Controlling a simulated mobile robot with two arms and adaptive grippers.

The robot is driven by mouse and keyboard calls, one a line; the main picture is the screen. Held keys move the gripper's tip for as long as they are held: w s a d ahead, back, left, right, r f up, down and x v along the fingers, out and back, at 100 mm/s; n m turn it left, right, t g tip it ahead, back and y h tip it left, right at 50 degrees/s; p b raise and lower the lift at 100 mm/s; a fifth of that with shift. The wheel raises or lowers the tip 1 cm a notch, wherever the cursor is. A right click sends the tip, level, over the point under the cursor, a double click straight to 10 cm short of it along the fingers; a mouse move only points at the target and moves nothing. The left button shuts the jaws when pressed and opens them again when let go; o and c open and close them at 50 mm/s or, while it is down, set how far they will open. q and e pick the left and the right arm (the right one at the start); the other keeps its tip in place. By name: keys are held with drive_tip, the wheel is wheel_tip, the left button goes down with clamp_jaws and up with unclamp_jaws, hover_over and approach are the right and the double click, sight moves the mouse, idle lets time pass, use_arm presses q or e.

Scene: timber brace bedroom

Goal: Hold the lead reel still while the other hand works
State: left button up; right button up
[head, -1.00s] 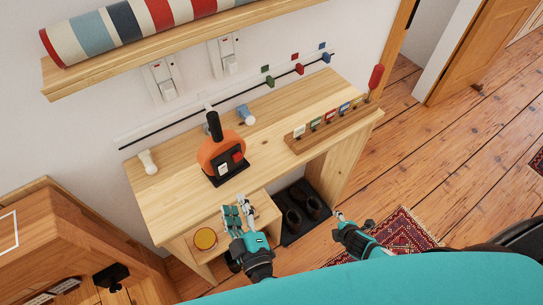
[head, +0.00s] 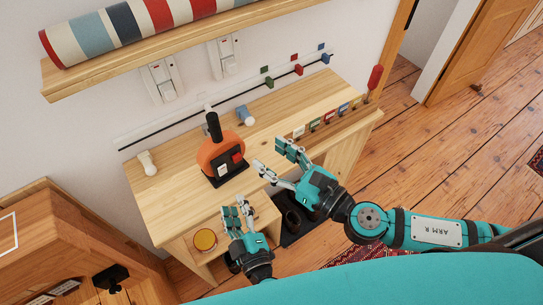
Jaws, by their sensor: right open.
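The lead reel (head: 216,158), orange and round with a black handle on top and a black base with a white and a red patch, stands upright on the wooden table (head: 165,195). My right gripper (head: 271,157) is open and empty, to the right of the reel and apart from it, over the table's front edge. My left gripper (head: 236,207) is lower, in front of the table and below the reel, touching nothing I can see. Its fingers lie close together in the view, so its opening is unclear.
A wooden rack (head: 330,128) with coloured tags and a red-handled tool (head: 374,77) is at the table's right end. A white peg (head: 147,162) and a blue-white cylinder (head: 245,115) stand at the back. Bare tabletop lies left of the reel.

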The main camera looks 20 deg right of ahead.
sight(216, 121)
drive_tip(key=shift+n+y, duration=0.4)
drive_tip(key=x, duration=1.1)
drive_tip(key=a+x, duration=0.1)
drive_tip(key=x, duration=0.5)
drive_tip(key=shift+s+r, duration=0.2)
drive_tip(key=shift+r, duration=0.15)
drive_tip(key=shift+c, duration=0.4)
clamp_jaws()
